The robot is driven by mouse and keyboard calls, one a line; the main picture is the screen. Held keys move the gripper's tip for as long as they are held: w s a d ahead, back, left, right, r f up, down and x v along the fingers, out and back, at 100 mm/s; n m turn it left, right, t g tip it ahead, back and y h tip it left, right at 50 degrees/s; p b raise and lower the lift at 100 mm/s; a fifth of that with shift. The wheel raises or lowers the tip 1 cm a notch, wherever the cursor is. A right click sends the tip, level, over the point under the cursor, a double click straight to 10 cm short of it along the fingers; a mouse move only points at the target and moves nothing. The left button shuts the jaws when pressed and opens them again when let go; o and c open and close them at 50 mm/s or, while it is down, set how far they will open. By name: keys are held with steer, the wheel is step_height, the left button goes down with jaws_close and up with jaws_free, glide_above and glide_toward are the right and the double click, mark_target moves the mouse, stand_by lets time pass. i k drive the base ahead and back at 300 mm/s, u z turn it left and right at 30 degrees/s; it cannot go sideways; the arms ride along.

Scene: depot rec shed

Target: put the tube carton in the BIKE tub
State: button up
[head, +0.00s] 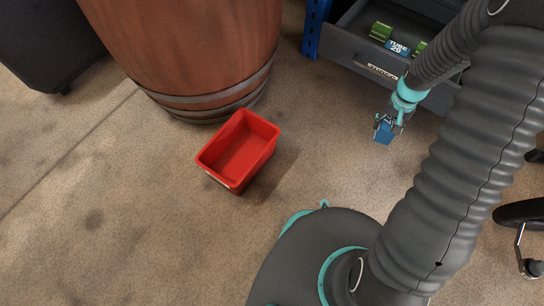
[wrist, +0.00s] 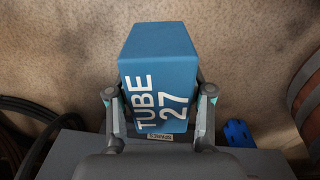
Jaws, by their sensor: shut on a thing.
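My gripper (head: 388,119) is shut on a blue tube carton (head: 384,131) and holds it out in front of the open drawer, apart from it. In the wrist view the carton (wrist: 158,55) reads "TUBE 27" in white, with a gripper finger on each side. A red open tub (head: 208,170) stands on the floor left of my gripper. It looks empty, and the writing on its near side is too small to read. Another blue carton (head: 397,48), marked "TUBE 29", lies in the drawer.
The grey drawer (head: 350,52) is pulled out and holds green boxes (head: 381,31) too. A large wooden barrel (head: 195,45) stands just behind the red tub. A black case (head: 45,40) is at far left. Floor between gripper and tub is clear.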

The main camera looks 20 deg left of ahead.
mark_target(241, 159)
steer(key=u, duration=3.05)
steer(key=k, duration=1.15)
steer(key=z, duration=1.6)
steer(key=i, duration=1)
